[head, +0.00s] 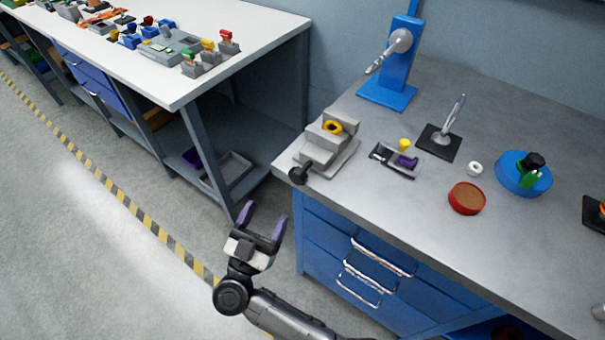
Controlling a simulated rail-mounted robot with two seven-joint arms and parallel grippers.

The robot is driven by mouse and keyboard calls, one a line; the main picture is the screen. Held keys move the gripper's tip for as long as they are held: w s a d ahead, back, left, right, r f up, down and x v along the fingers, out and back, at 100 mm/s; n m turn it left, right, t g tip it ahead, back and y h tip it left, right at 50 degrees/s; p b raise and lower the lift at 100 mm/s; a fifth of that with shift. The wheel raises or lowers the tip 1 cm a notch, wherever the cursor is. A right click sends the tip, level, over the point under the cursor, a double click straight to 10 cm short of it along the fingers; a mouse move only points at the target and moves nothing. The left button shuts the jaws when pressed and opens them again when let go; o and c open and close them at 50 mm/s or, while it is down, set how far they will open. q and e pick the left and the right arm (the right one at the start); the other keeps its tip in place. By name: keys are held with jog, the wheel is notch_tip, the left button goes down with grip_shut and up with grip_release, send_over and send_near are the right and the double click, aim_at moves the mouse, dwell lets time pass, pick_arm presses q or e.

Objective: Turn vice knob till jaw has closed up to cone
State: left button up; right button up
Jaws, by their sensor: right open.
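The grey vice (328,147) stands near the left corner of the grey bench top. Its dark knob (299,173) sticks out at the front left, over the bench edge. A yellow-orange cone (332,127) sits between the vice jaws; how much gap is left beside it is too small to tell. My right gripper (262,219) is open and empty, with purple-tipped fingers pointing up in the picture. It is in front of the bench, below and left of the knob and apart from it. My left gripper is not in view.
The grey bench (400,207) also bears a small black fixture (396,159), a red dish (466,198), a blue round base (524,174) and a blue stand (397,70). A white table (150,75) stands at the left. Open floor lies in front.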

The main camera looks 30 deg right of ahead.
aim_at(295, 180)
jog(key=w+d+r+g+b, duration=0.1)
jog(key=d, duration=0.2)
jog(key=w+d+r+m+g+b, duration=0.1)
jog(key=w+d, duration=0.1)
jog(key=d, duration=0.2)
jog(key=w+d+g+h+b, duration=0.1)
jog(key=d+g, duration=0.1)
jog(key=d, duration=0.1)
jog(key=shift+w+d+r, duration=0.2)
jog(key=shift+w+r, duration=0.1)
jog(key=shift+r, duration=0.1)
jog(key=shift+w+d+r+b, duration=0.25)
jog(key=shift+d+r+b, duration=0.15)
jog(key=shift+d, duration=0.1)
jog(key=shift+c, duration=0.2)
jog(key=c, duration=0.9)
jog(key=m+p, duration=0.1)
jog(key=p, duration=0.2)
jog(key=m+g+p, duration=0.1)
jog(key=p, duration=0.3)
jog(key=shift+r, duration=0.3)
jog(key=shift+f+m+p, duration=0.25)
jog(key=shift+m+p, duration=0.05)
jog(key=shift+p, duration=0.25)
